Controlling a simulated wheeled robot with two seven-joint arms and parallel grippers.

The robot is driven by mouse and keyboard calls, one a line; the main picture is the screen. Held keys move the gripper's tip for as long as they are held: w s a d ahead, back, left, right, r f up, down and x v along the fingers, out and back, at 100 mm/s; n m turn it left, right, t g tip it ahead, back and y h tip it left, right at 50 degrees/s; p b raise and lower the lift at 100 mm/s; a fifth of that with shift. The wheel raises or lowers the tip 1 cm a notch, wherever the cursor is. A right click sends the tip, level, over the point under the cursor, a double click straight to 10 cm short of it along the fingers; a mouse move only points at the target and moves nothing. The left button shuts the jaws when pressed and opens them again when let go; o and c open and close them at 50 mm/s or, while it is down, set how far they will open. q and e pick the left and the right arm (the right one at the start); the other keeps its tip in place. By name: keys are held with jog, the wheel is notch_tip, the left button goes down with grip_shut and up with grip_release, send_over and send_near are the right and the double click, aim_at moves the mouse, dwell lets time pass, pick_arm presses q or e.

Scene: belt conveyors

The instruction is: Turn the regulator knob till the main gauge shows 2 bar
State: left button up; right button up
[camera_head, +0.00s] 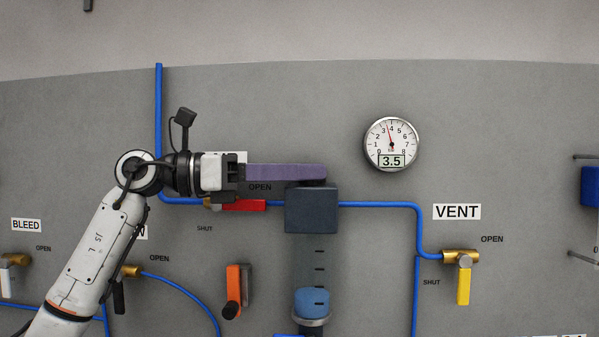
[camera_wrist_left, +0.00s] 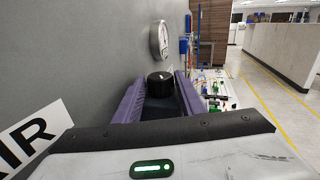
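The main gauge (camera_head: 391,144) is a round white dial on the wall, with a digital window reading 3.5; it also shows edge-on in the left wrist view (camera_wrist_left: 159,40). The regulator is a dark blue-grey block (camera_head: 311,212) on the blue pipe. Its black knob (camera_wrist_left: 160,80) shows in the left wrist view between the far ends of my left gripper's purple fingers (camera_wrist_left: 161,92). The fingers are apart, with a small gap beside the knob; I cannot tell whether either touches it. In the head view the left gripper (camera_head: 318,172) lies level over the block and hides most of the knob. My right gripper is not in view.
A red valve lever (camera_head: 243,205) lies just below the left gripper. An orange lever (camera_head: 234,290) and a clear bowl with a blue part (camera_head: 312,304) are lower down. The yellow vent lever (camera_head: 463,285) hangs at the right. Wall above the gripper is clear.

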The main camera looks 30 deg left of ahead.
pick_arm(q)
jog(key=c, duration=0.6)
jog(key=shift+s+t+y, duration=0.1)
jog(key=shift+t+y, duration=0.2)
jog(key=shift+t, duration=0.1)
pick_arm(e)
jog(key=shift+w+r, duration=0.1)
